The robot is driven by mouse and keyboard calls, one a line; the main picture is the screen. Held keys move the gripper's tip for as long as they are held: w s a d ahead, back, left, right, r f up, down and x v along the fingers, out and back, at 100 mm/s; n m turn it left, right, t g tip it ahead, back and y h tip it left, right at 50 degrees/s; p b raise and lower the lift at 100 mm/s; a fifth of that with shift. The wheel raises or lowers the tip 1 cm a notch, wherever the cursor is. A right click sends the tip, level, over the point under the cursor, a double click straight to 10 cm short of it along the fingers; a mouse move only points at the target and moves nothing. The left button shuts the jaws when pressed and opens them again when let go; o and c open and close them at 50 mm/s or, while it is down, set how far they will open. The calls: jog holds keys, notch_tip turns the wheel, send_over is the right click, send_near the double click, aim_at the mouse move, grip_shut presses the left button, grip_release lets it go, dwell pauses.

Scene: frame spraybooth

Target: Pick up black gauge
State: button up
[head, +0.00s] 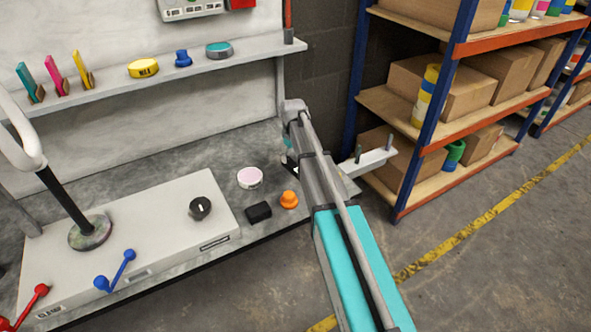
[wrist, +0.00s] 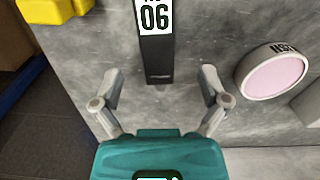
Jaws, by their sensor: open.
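The black gauge (wrist: 157,50) is a dark, narrow upright-looking block with a white label reading "06". In the wrist view it lies at the top centre on the grey bench, its upper end cut off by the frame. My gripper (wrist: 161,85) is open, with one finger on each side of the gauge's near end. No contact shows, and the height between them is hard to tell. In the head view my arm hides the gripper and most of the spot, with only a small dark piece (head: 290,169) beside it.
A pink-topped round tin (wrist: 275,73) lies right of my gripper; it also shows in the head view (head: 250,178). A yellow object (wrist: 52,10) sits at upper left. A black block (head: 258,212) and an orange knob (head: 289,199) stand near the bench front. A shelf rack (head: 440,110) stands right.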

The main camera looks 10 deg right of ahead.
aim_at(294, 165)
jog(key=shift+f, duration=0.15)
jog(key=shift+d+f+b, duration=0.15)
jog(key=shift+f+b, duration=2.35)
jog(key=shift+b, duration=0.05)
grip_shut()
jog(key=shift+w+r, duration=0.1)
jog(key=shift+r, duration=0.1)
notch_tip(294, 165, up, 3)
jog(key=p, duration=0.3)
jog(key=shift+f, duration=0.1)
jog(key=s+a+r+p, duration=0.1)
jog(key=s+r+p, duration=0.9)
jog(key=s, duration=0.4)
jog(key=shift+a, duration=0.25)
